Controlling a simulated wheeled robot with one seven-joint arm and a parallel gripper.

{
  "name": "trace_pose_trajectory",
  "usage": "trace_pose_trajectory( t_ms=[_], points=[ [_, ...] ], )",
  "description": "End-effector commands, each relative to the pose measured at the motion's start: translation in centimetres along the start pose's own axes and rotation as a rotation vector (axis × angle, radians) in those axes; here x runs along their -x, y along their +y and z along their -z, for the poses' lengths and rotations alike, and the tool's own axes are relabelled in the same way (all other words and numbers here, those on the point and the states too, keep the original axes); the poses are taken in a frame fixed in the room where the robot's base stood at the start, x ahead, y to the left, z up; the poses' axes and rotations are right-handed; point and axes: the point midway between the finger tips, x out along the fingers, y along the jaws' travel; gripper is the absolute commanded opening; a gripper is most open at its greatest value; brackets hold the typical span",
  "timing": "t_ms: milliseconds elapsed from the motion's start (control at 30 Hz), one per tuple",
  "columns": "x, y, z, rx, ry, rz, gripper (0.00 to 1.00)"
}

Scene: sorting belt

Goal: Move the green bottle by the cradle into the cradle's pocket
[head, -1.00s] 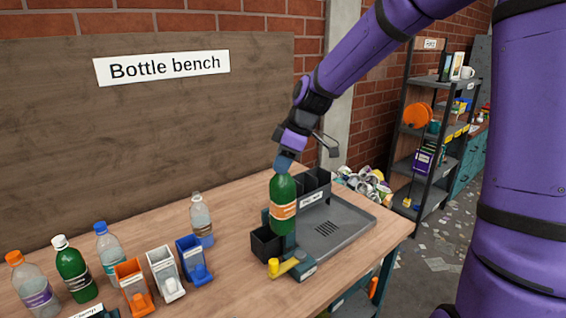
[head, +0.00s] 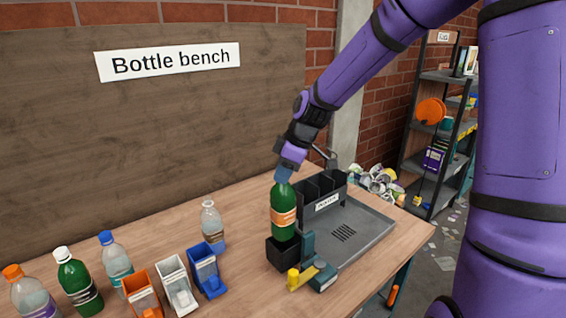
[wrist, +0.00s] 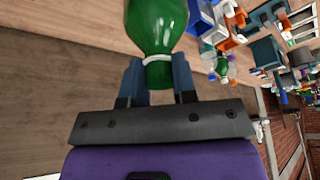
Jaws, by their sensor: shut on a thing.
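The green bottle (head: 284,212) with an orange label stands upright at the cradle, its lower end inside or right over the black pocket (head: 284,256); the pocket wall hides its base. The cradle's teal part (head: 308,245) and yellow lever (head: 293,279) are beside the pocket. My gripper (head: 284,174) is shut on the bottle's neck from above. In the wrist view, both fingers of my gripper (wrist: 157,75) close around the neck of the green bottle (wrist: 157,22).
A grey tray (head: 372,235) with black bins (head: 318,190) is right behind the cradle. Orange, white and blue dispensers (head: 208,270) and several bottles stand to the left, including a clear one (head: 212,226) and another green one (head: 78,284). Bench space (head: 245,262) between is clear.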

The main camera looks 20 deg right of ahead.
Motion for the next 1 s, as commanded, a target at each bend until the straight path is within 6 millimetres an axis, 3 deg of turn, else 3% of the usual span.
trace_pose_trajectory(
  t_ms=[600,1000],
  points=[
    [-5.8,0.0,-2.4,-0.001,0.001,0.001,0.00],
    [-7.5,0.0,-3.1,-0.001,0.000,-0.001,0.00]
  ],
)
